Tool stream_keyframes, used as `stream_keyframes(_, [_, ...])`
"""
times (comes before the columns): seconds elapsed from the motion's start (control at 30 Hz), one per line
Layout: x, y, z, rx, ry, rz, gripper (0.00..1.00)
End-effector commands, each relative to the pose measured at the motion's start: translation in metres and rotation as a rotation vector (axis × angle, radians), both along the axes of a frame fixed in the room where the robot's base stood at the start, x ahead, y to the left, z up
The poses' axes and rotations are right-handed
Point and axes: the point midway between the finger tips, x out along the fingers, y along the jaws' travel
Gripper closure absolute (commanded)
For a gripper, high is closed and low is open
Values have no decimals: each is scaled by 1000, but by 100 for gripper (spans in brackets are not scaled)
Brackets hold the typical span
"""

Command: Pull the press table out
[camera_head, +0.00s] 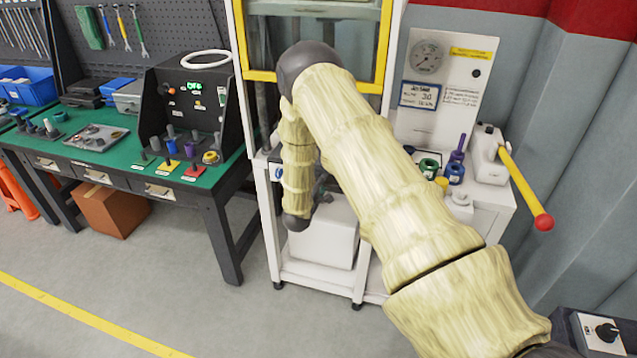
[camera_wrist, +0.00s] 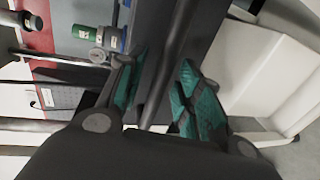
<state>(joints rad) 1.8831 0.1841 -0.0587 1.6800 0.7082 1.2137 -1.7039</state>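The press (camera_head: 267,215) is a white frame with a yellow-edged guard window, in the middle of the head view. My arm covers much of its opening, so the press table cannot be clearly made out there. My gripper is hidden behind the arm in the head view. In the wrist view my gripper (camera_wrist: 163,88) has its teal-padded fingers apart. A dark grey bar (camera_wrist: 178,45), perhaps the table's handle, runs between the fingers. A gap shows beside the right finger; contact with the left one cannot be told.
A white box (camera_head: 322,235) sits low inside the press frame. To the right, a yellow lever (camera_head: 520,180) with a red knob juts out beside a gauge panel (camera_head: 440,85). A green workbench (camera_head: 110,160) stands left. The floor in front is clear.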

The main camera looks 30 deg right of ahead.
Motion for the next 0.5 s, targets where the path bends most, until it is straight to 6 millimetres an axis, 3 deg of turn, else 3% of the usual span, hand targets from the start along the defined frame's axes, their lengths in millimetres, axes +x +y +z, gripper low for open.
stream_keyframes(0.4, [3, -3, -1, 0, 0, 1, 65])
stream_keyframes(0.5, [3, -3, -1, 0, 0, 1, 83])
